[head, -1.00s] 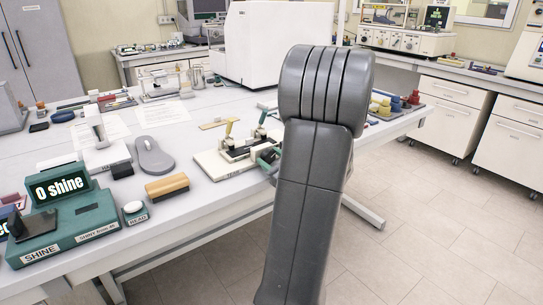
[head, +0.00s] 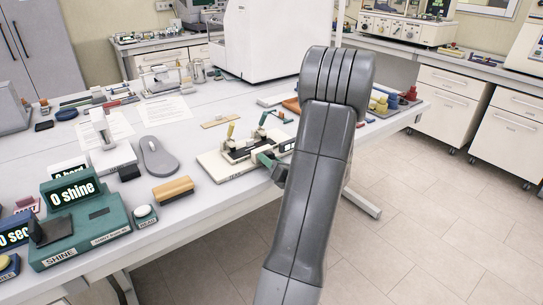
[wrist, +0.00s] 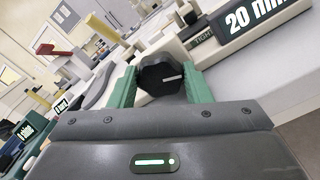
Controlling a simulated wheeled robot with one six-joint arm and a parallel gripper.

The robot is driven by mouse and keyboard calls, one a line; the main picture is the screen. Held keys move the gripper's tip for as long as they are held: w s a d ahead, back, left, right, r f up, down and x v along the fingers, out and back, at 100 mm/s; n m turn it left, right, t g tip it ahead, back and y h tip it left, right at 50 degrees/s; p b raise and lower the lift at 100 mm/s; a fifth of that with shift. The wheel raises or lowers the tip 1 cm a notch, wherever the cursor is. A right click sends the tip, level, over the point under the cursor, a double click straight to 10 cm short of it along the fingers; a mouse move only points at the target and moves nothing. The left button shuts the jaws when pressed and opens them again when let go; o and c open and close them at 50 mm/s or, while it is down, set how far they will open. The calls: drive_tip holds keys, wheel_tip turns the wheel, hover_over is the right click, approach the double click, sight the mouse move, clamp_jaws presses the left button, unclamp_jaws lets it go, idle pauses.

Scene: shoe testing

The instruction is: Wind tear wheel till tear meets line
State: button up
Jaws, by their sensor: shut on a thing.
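The tear wheel (wrist: 161,76) is a black many-sided knob with a white mark on its face, seen in the wrist view. My gripper (wrist: 158,84) is shut on it, with one green finger on each side. The tear tester (head: 228,168) is a white-based rig at the table's front edge in the head view, with yellow-handled and green-handled parts on top. A black display (wrist: 255,22) beside the wheel reads about 20 mm. The tear and the line cannot be made out.
A wooden-backed brush (head: 173,190), a grey mouse-shaped thing (head: 155,158) and the green shine meter (head: 80,220) stand to the left on the table. Yellow, blue and red pieces (head: 393,101) are at the right end. The floor in front is clear.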

drive_tip(key=shift+r+m+p, duration=0.1)
drive_tip(key=shift+m+p, duration=0.25)
drive_tip(key=shift+m, duration=0.25)
drive_tip(key=o, duration=1)
